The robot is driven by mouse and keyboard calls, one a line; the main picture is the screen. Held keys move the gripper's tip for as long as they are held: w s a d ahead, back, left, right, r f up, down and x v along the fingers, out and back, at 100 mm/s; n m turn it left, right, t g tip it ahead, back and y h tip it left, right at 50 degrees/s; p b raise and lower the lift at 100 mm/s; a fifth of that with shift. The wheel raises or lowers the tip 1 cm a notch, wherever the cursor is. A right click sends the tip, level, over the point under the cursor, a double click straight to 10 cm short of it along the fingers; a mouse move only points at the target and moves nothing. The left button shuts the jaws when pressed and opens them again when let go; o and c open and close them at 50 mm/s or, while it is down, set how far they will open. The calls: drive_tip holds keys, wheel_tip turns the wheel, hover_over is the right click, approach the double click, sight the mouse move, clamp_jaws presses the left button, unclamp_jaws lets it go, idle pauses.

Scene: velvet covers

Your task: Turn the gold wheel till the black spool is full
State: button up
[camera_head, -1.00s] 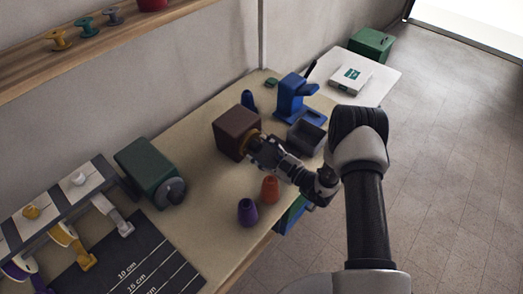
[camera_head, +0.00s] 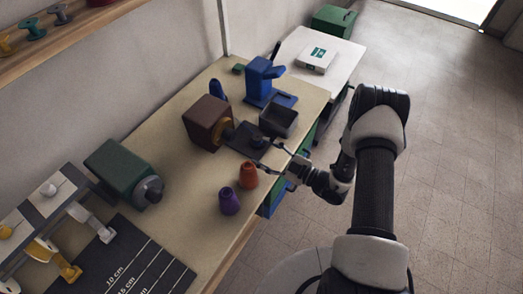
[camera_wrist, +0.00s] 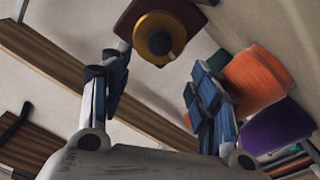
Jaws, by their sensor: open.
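The gold wheel (camera_head: 222,128) sits on the front of a dark brown box (camera_head: 203,115). In the wrist view the gold wheel (camera_wrist: 146,27) shows as a round rim with a dark hub, beyond the fingertips. My gripper (camera_head: 268,158) is open and empty, to the right of the wheel and apart from it. The wrist view shows its two fingers (camera_wrist: 157,70) spread. A small black round piece (camera_head: 258,142) stands on a dark plate (camera_head: 238,146) between the wheel and my gripper. I cannot tell whether it is the black spool or how full it is.
An orange cone (camera_head: 247,176) and a purple cone (camera_head: 229,202) stand close to my gripper near the table's front edge. A grey open bin (camera_head: 279,120) and a blue stand (camera_head: 262,82) are behind. A green box with a grey disc (camera_head: 118,167) is at left.

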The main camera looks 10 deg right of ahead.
sight(233, 137)
drive_tip(key=n, duration=0.4)
drive_tip(key=d+n, duration=0.1)
drive_tip(key=n, duration=0.1)
drive_tip(key=shift+s+d, duration=0.1)
drive_tip(key=shift+s, duration=0.25)
drive_tip(key=n, duration=0.5)
drive_tip(key=shift+s+d, duration=0.25)
drive_tip(key=shift+d, duration=0.1)
drive_tip(key=n, duration=0.5)
drive_tip(key=shift+s+d, duration=0.3)
drive_tip(key=shift+d, duration=0.05)
drive_tip(key=n, duration=0.4)
drive_tip(key=shift+s+d+n, duration=0.25)
drive_tip(key=shift+n, duration=0.15)
drive_tip(key=b+x, duration=0.2)
drive_tip(key=x, duration=1.5)
drive_tip(key=shift+w+a+r+b, duration=0.1)
drive_tip(key=shift+r+b, duration=0.05)
drive_tip(key=shift+b, duration=0.2)
drive_tip(key=shift+c, duration=0.3)
drive_tip(key=c, duration=1)
